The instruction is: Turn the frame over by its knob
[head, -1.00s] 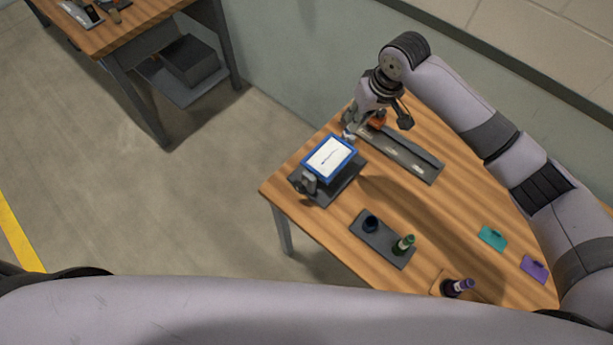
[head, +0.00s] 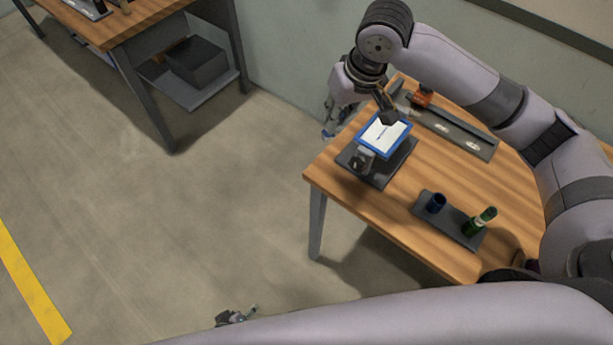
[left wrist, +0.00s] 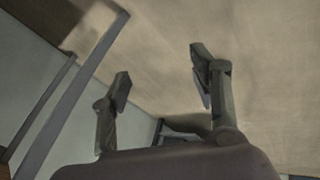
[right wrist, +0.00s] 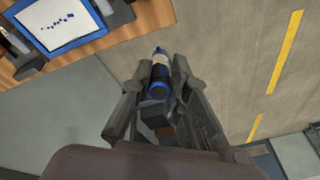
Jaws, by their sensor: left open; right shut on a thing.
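The blue-edged frame (head: 385,135) with a white sheet sits tilted on a dark stand (head: 372,176) near the table's left corner. A grey part (head: 363,159) shows at its near end; I cannot tell whether this is the knob. The frame also shows at the upper left of the right wrist view (right wrist: 62,22). My right gripper (head: 331,122) is left of the frame, beyond the table edge, apart from the frame. It is shut on a blue and black cylinder (right wrist: 160,78) with a pale band. My left gripper (head: 240,315) is open and empty over the floor.
A long grey tray (head: 455,133) with an orange part (head: 422,97) lies at the back. Another table (head: 130,30) stands upper left, with open floor between.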

